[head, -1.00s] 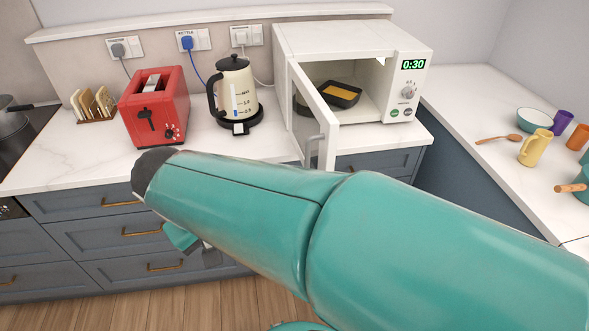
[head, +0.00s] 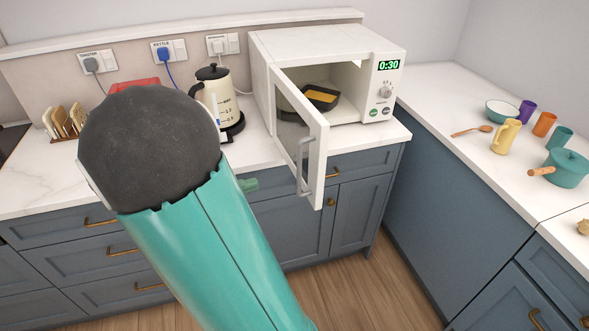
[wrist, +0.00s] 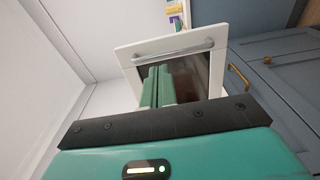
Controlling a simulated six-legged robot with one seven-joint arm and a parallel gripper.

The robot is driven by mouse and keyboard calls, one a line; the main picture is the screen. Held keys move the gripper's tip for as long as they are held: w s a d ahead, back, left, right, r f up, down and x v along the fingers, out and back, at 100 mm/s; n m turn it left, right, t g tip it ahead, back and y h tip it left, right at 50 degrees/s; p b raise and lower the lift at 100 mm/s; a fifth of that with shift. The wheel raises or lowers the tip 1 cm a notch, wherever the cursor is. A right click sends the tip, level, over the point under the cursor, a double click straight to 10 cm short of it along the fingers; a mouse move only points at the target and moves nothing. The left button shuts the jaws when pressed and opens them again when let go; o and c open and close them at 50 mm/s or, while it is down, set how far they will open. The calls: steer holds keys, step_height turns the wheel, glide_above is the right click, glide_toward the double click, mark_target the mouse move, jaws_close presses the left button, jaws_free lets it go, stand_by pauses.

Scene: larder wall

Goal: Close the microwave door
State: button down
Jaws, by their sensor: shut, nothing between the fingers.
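The white microwave (head: 310,48) stands on the counter with its door (head: 318,140) swung wide open toward me. The door's grey bar handle (head: 303,168) is on its outer edge. A dark tray with yellow food (head: 320,96) sits inside. In the wrist view, the door (wrist: 128,54) and its handle (wrist: 172,53) are ahead of my gripper (wrist: 158,70). Its teal fingers are together and empty, overlapping the dark door window. In the head view, a green fingertip (head: 249,185) shows left of the door, with a visible gap. My arm hides the rest of the gripper.
The kettle (head: 213,92) stands left of the microwave. The red toaster (head: 135,84) is mostly hidden behind my arm. A toast rack (head: 65,120) is at far left. The right counter holds a bowl (head: 502,111), a yellow mug (head: 505,137) and a teal pot (head: 568,165). Floor before the cabinets is clear.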

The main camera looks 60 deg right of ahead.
mark_target(318, 167)
steer(key=x, duration=1.4)
steer(key=shift+s+d, duration=0.15)
